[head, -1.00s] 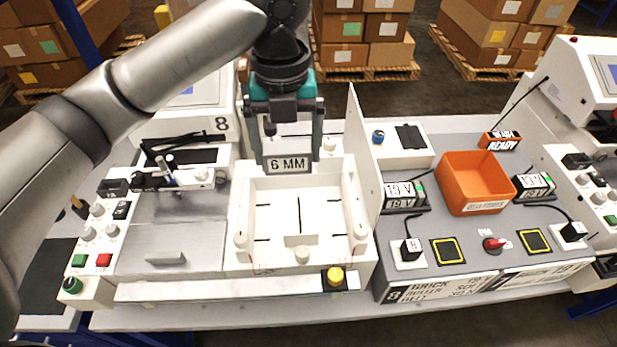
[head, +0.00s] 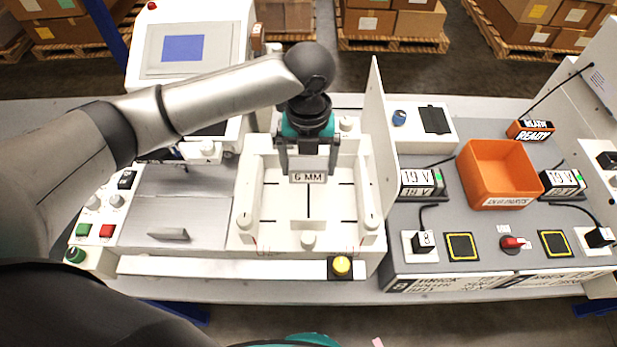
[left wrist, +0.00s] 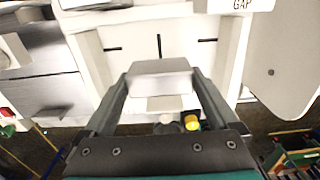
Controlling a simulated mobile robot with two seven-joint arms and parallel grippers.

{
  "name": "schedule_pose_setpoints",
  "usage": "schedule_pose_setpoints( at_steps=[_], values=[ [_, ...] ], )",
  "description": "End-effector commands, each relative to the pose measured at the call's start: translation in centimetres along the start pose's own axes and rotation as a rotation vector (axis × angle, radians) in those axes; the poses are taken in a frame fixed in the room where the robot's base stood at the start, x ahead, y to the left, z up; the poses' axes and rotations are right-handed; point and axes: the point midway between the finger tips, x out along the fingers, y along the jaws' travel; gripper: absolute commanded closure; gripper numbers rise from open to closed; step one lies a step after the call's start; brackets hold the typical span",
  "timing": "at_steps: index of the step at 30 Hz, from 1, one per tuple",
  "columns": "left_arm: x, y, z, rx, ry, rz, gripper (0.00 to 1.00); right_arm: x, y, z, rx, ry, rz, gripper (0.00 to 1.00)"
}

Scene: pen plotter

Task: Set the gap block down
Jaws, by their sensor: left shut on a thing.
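My left gripper (head: 308,168) is shut on the gap block, a small pale block (head: 308,178) with a "6 MM" label on its front. The block is upright over the back part of the white walled bed (head: 285,215), which has black marks on its floor. I cannot tell whether the block touches the bed. In the left wrist view the block (left wrist: 160,78) sits between the two fingers, with the marked floor beyond it. My right gripper is not in view.
A tall white panel (head: 380,150) stands just right of the bed. A yellow button (head: 341,266) is at the front. An orange bin (head: 497,175) and black display boxes stand further right. A flat grey cover (head: 170,215) lies left.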

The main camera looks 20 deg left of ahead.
Motion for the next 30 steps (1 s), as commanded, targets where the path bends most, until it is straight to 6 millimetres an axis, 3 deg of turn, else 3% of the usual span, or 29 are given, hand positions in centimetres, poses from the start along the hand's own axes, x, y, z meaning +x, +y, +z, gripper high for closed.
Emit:
schedule_pose_setpoints(
  at_steps=[7,13,25,26,30],
  values=[
    [1.9,0.0,0.0,-0.001,0.001,0.000,0.75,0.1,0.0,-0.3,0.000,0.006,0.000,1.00],
    [4.8,-0.1,0.0,-0.001,0.000,-0.001,0.75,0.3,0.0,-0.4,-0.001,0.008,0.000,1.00],
    [5.4,-0.1,0.0,0.000,-0.001,-0.001,0.75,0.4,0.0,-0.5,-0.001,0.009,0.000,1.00],
    [5.4,0.0,0.0,0.000,-0.001,0.000,0.04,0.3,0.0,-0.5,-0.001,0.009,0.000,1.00],
    [5.4,0.0,0.0,0.000,-0.001,0.000,0.00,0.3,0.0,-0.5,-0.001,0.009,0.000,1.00]
  ],
)
